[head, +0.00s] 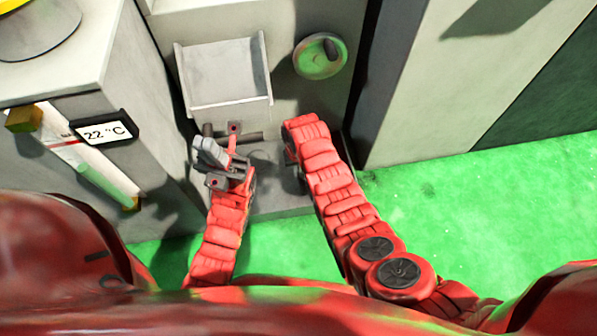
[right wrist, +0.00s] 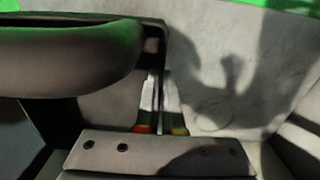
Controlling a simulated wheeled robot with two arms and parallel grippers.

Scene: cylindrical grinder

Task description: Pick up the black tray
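In the right wrist view a dark, rounded-edged thing (right wrist: 70,62), which looks like the black tray, fills the upper left. Its thin dark side runs down between the two pale, colour-banded fingers of my right gripper (right wrist: 160,100). The fingers are close together with that dark edge between them. In the head view my right gripper is hidden behind its own forearm, and the tray is largely hidden too. My left gripper (head: 214,168) is below the grey chute; its grey fingers overlap in this view, so its opening is unclear.
The grey chute (head: 226,75) and a round green-lit knob (head: 320,56) are on the machine front. A cabinet with a "22 °C" display (head: 104,131) stands left. A grey block (head: 470,75) stands right, with open green floor (head: 470,200) before it.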

